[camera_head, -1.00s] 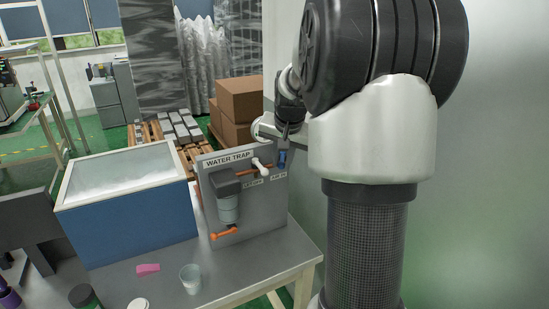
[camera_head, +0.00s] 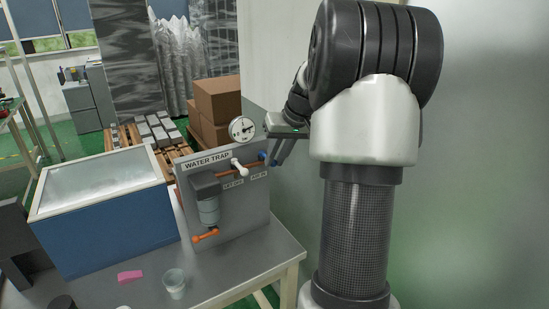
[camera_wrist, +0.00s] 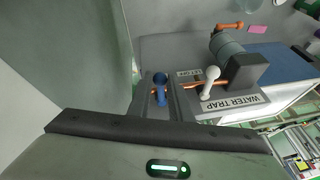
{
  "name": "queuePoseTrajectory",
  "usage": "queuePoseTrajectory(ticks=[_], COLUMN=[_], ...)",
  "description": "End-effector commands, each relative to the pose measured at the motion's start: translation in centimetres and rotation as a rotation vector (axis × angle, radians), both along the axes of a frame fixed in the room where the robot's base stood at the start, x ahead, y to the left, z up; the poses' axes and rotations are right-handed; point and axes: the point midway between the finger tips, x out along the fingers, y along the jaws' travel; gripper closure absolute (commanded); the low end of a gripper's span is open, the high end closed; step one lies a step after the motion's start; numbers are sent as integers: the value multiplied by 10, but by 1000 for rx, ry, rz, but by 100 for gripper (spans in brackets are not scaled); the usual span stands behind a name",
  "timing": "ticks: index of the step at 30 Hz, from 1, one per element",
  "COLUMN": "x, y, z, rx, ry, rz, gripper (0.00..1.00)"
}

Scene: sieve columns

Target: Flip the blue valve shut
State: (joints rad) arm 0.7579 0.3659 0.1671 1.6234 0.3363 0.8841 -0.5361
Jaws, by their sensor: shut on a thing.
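The blue valve (camera_head: 263,156) is at the right end of the orange pipe on the grey WATER TRAP panel (camera_head: 250,205). My gripper (camera_head: 279,154) is at the panel's upper right edge. In the wrist view the blue valve (camera_wrist: 160,80) lies between the two fingers of my gripper (camera_wrist: 159,98), which is shut on it. The fingers hide part of its handle, so its exact angle is hard to tell. A white valve (camera_head: 238,164) sits to its left on the same pipe.
A round gauge (camera_head: 242,129) stands above the panel. An orange valve (camera_head: 205,236) is low on the panel, below the trap bowl (camera_head: 208,210). A blue tank (camera_head: 110,225) stands left.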

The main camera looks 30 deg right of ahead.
Motion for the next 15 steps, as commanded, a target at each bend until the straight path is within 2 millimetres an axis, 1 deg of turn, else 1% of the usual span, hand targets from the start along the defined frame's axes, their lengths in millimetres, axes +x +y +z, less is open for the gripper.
queuePoseTrajectory(ticks=[11, 12, 15], x=[0, 0, 0], y=[-2, -2, -2], z=[1, 1, 1], rx=[-5, -5, -4], ry=[-1, -1, -1], rz=[2, 2, 3], gripper=[100, 75, 74])
